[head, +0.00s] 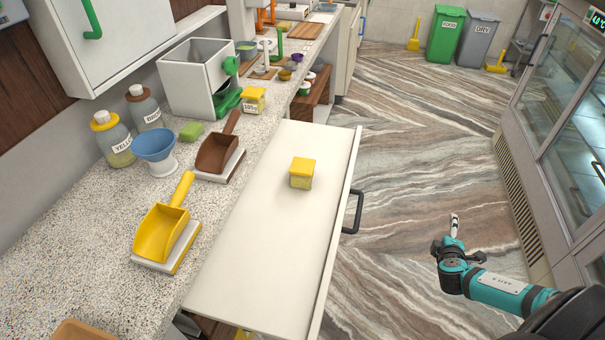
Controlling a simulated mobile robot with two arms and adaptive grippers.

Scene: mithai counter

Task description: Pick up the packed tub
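A small tub with a yellow lid and yellowish contents (301,175) stands upright in the open white drawer (255,255), toward its far end. A second yellow-lidded tub with a printed label (253,101) stands on the counter beside the white dispenser box. Both look filled, and I cannot tell which one the task names. My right gripper (454,226) is over the floor to the right of the drawer, apart from both tubs and holding nothing that I can see. Its finger opening is not clear at this angle. My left gripper is not in view.
The drawer's black handle (354,212) sticks out to the right. A yellow scoop (163,230), a brown scoop (217,152), a blue funnel (154,146) and jars (112,140) crowd the counter. A glass display case (570,130) stands at right; the floor between is clear.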

